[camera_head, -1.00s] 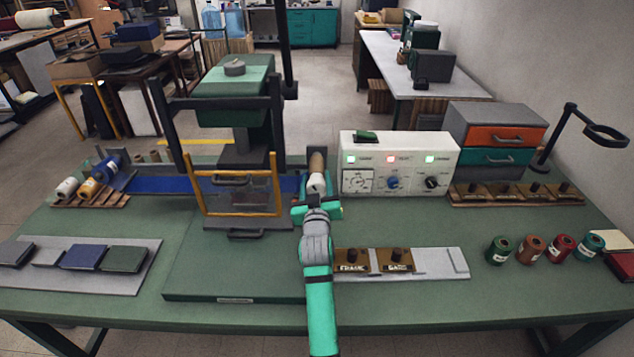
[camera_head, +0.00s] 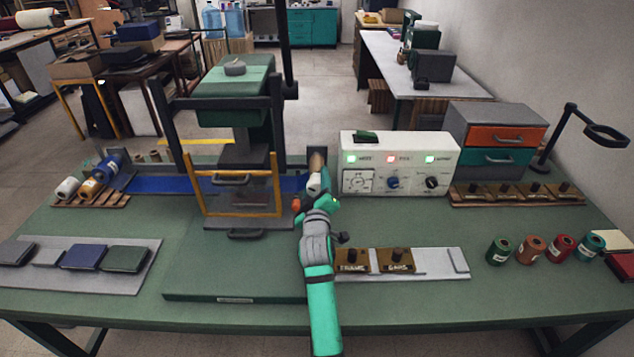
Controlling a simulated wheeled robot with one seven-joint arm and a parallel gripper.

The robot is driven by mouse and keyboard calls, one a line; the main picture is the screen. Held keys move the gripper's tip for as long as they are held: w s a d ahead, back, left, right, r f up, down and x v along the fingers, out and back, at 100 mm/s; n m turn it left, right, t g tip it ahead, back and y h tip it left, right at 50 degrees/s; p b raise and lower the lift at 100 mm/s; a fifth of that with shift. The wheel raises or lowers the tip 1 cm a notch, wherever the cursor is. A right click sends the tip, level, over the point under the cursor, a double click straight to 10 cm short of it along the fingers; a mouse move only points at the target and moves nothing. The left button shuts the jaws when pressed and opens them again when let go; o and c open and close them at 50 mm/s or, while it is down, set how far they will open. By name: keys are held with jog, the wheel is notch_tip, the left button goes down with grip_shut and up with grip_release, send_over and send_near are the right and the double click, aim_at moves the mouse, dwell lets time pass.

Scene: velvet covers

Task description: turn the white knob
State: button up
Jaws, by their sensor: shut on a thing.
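The white knob (camera_head: 314,184) is a pale cylinder at the front end of a tan roller (camera_head: 317,162), just left of the white control box. My gripper (camera_head: 316,195) reaches up to it from the front and is shut on it. My gripper is rolled, so its green jaw body sits tilted. The fingertips and the knob's lower part are mostly hidden behind my wrist, so the exact contact is hard to see.
The control box (camera_head: 400,145) with lit lamps and dials stands close right. The press with its yellow frame (camera_head: 235,214) stands close left. A pale plate (camera_head: 435,262) with brass stamps lies to the right of my arm.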

jog(key=shift+f, duration=0.1)
dwell(0.3)
jog(key=o, duration=1)
jog(key=shift+o, duration=0.2)
jog(key=s, duration=0.9)
jog(key=shift+s+a, duration=0.1)
jog(key=shift+s, duration=0.9)
jog(key=shift+w, duration=0.1)
